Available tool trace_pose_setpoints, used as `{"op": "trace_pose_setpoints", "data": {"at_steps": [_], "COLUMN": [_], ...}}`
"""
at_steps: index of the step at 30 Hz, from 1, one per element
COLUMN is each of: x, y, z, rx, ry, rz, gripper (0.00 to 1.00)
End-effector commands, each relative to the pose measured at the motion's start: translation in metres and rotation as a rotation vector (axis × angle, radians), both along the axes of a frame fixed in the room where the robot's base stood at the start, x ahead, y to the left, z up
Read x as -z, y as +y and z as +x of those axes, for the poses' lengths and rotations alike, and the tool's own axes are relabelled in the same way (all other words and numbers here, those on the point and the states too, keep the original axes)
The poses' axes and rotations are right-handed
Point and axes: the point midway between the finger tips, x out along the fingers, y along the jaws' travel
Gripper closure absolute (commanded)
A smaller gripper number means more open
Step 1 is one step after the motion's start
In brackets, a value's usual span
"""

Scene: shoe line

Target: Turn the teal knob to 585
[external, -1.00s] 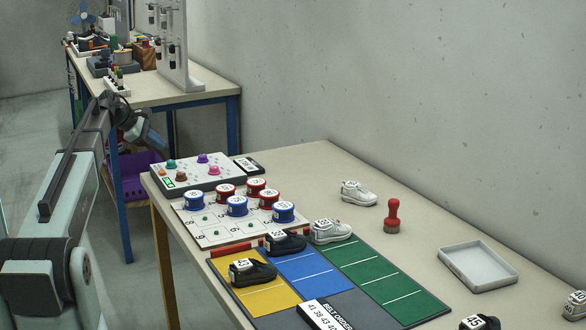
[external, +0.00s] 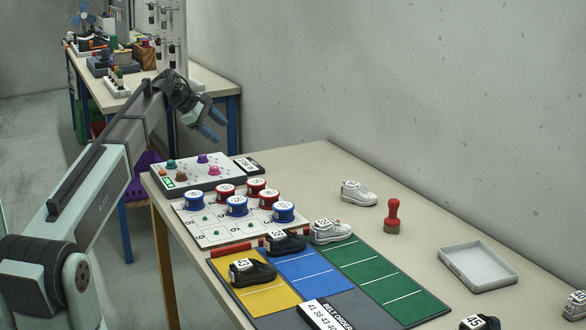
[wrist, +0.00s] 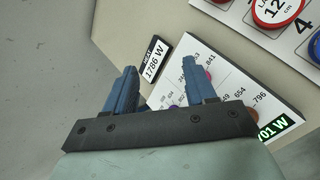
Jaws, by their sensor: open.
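The teal knob (external: 171,164) stands at the back left of a white knob panel (external: 192,183) in the external view. An orange-brown knob (external: 181,175), a purple knob (external: 202,158) and a pink knob (external: 214,170) share the panel. My gripper (external: 217,127) is open and empty, in the air above and behind the panel. In the wrist view, my gripper (wrist: 160,64) has its two blue fingers spread, covering part of the panel. I cannot make out the teal knob there. The green display (wrist: 274,130) reads about 701 W, its first digit partly cut off.
A dark plate (wrist: 155,60) reading HEAT 1786 W lies beside the panel. A white board (external: 215,238) with several red and blue round pieces stands close in front.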

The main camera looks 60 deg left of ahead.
Motion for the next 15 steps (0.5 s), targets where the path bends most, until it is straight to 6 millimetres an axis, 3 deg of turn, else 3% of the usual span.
{"op": "trace_pose_setpoints", "data": {"at_steps": [3, 8, 11, 15], "x": [-0.006, -0.007, -0.01, -0.011], "y": [-0.003, 0.007, 0.024, 0.055], "z": [0.023, 0.029, 0.018, -0.015], "rx": [0.034, 0.045, 0.027, -0.029], "ry": [0.091, 0.264, 0.4, 0.608], "rz": [0.071, 0.175, 0.241, 0.315], "gripper": [0.45, 0.45, 0.45, 0.45]}}
